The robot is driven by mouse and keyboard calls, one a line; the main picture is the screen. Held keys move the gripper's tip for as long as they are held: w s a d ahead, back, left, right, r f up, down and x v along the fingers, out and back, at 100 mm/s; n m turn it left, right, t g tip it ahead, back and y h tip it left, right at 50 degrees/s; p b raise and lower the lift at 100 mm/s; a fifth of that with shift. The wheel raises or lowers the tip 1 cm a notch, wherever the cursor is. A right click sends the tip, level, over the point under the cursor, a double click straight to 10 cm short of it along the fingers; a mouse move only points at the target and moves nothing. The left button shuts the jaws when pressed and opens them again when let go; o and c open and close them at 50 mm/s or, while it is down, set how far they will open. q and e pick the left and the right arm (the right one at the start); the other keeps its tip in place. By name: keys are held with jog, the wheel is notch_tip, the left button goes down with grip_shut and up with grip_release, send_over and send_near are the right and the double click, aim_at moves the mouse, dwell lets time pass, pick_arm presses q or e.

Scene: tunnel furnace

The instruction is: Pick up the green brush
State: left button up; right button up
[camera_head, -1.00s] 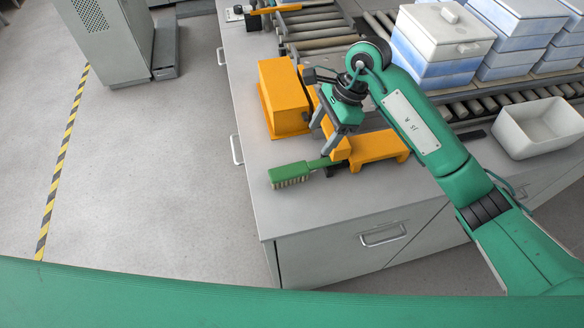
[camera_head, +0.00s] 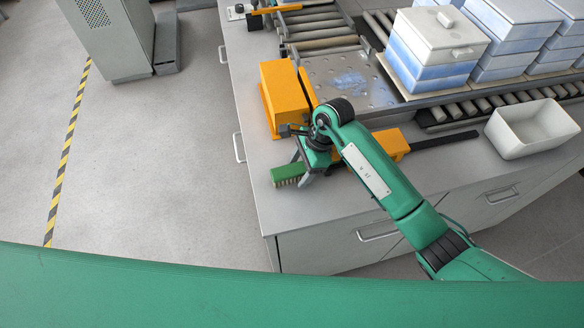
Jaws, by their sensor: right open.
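The green brush (camera_head: 287,173) lies on the grey worktop near its front left corner, with its pale bristles facing down. Its handle side is hidden under my right gripper. My right gripper (camera_head: 303,170) is low over the brush, just right of its green head. Its jaws are open; the fingers are partly hidden by the hand, and I cannot tell whether they touch the brush. My left gripper is not in view.
An orange block (camera_head: 284,97) stands behind the brush, and an orange bracket (camera_head: 391,143) lies to the right under my arm. A white open bin (camera_head: 531,128) and lidded boxes (camera_head: 437,42) stand further right. The worktop front (camera_head: 312,215) is clear.

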jog(key=shift+f, duration=0.2)
jog(key=c, duration=1.1)
jog(key=shift+w+r, duration=0.1)
